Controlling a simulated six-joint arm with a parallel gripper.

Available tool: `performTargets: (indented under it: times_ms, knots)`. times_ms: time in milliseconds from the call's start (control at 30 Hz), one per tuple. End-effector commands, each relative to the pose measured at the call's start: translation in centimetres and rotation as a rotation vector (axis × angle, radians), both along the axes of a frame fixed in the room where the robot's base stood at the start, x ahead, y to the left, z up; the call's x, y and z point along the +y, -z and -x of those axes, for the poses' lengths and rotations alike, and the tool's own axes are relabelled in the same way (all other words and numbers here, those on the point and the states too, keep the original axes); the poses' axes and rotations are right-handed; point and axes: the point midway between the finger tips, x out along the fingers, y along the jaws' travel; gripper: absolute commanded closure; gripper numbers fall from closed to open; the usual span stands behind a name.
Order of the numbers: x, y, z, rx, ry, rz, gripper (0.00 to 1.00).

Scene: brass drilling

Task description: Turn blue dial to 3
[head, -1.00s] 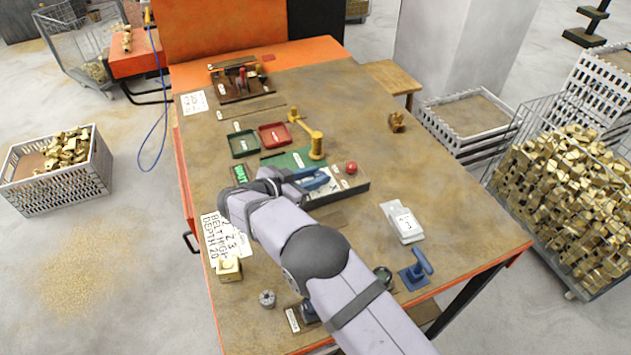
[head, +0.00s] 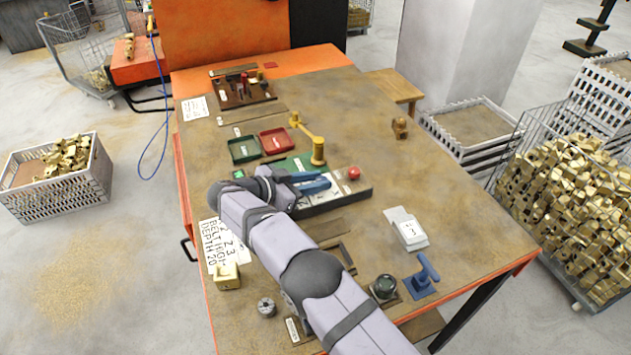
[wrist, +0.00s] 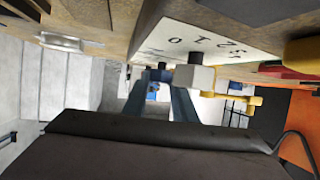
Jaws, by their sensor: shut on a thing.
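My gripper (head: 322,184) is at the grey control box (head: 335,201) on the workbench, its blue-grey fingers reaching over the box top. In the wrist view, my gripper (wrist: 160,92) has its fingers close around a small blue part, the blue dial (wrist: 153,74). Its pointer is too small to read. The box's pale face (wrist: 215,42) carries printed digits, seen at a slant. In the head view the dial is hidden by the fingers and wrist. A red button (head: 353,173) stands at the box's right end.
A yellow handle (head: 318,151) rises behind the box. Green (head: 243,149) and red (head: 276,140) trays lie farther back. A lettered sheet (head: 226,245) and brass block (head: 227,276) are left of my arm. A blue-handled tool (head: 424,274) stands front right.

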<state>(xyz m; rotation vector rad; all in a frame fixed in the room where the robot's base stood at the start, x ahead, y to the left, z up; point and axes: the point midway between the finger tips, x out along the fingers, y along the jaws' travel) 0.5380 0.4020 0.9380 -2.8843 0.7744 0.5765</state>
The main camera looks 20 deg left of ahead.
Motion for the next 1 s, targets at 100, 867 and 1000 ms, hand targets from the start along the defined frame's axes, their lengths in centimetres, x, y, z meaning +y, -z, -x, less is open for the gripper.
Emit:
performTargets:
  times_ms: [100, 867, 1000]
  knots:
    - [0.0, -0.4, -0.2, -0.009, 0.0, 0.0, 0.73]
    - [1.9, -1.5, 3.0, -0.005, -0.002, -0.003, 0.56]
    - [2.7, -2.2, 4.4, -0.006, -0.002, -0.003, 0.56]
